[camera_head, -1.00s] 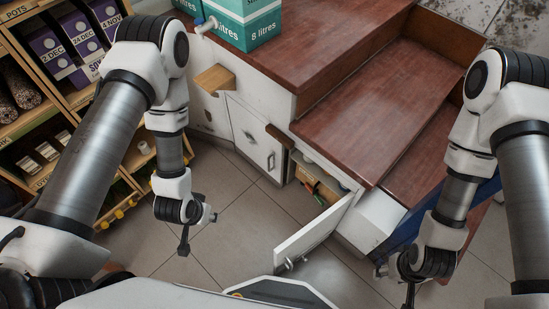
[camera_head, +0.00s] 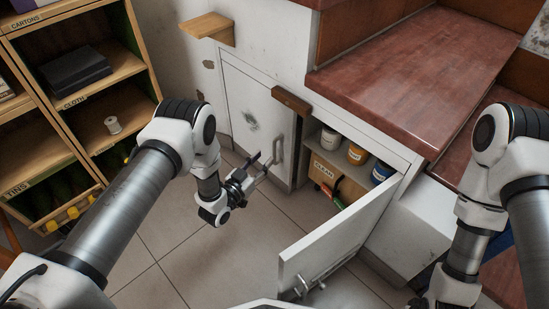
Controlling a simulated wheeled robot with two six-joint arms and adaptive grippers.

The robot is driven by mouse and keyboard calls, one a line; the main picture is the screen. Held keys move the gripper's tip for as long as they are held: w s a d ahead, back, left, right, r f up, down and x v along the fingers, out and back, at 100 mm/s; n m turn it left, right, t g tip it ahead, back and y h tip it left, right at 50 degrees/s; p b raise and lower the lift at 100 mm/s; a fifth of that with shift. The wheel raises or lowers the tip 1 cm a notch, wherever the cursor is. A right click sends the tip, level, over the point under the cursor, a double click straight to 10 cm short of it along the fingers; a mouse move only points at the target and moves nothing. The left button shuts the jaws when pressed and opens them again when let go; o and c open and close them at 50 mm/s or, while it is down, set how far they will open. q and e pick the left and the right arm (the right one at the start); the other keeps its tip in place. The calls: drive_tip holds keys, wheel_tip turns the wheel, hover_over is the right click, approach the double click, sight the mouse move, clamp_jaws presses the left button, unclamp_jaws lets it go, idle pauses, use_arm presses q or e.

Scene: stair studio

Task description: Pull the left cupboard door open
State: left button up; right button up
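The left cupboard door (camera_head: 245,105) is white and shut in the cupboard front under the red-brown steps. Its upright metal handle (camera_head: 279,150) is near the door's right edge. My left gripper (camera_head: 263,162) is in front of the door's lower right part, with its fingers apart and pointing toward the handle. The fingertips are close to the handle, but I cannot tell whether they touch it. Nothing shows between them. My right gripper is at the bottom edge, mostly cut off, and its fingers do not show.
The right cupboard door (camera_head: 338,236) stands open into the room, to the right of my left gripper. Behind it are jars (camera_head: 356,154) and a crate (camera_head: 322,171). A wooden block (camera_head: 291,102) juts out above the left door. Wooden shelves (camera_head: 75,100) stand at left. Floor between is clear.

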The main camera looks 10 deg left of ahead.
sight(274, 148)
use_arm(q)
drive_tip(key=b+x, duration=0.3)
drive_tip(key=x, duration=0.3)
drive_tip(key=shift+f, duration=0.1)
drive_tip(key=shift+w+d, duration=0.2)
drive_tip(key=shift+w, duration=0.3)
drive_tip(key=shift+r, duration=0.2)
clamp_jaws()
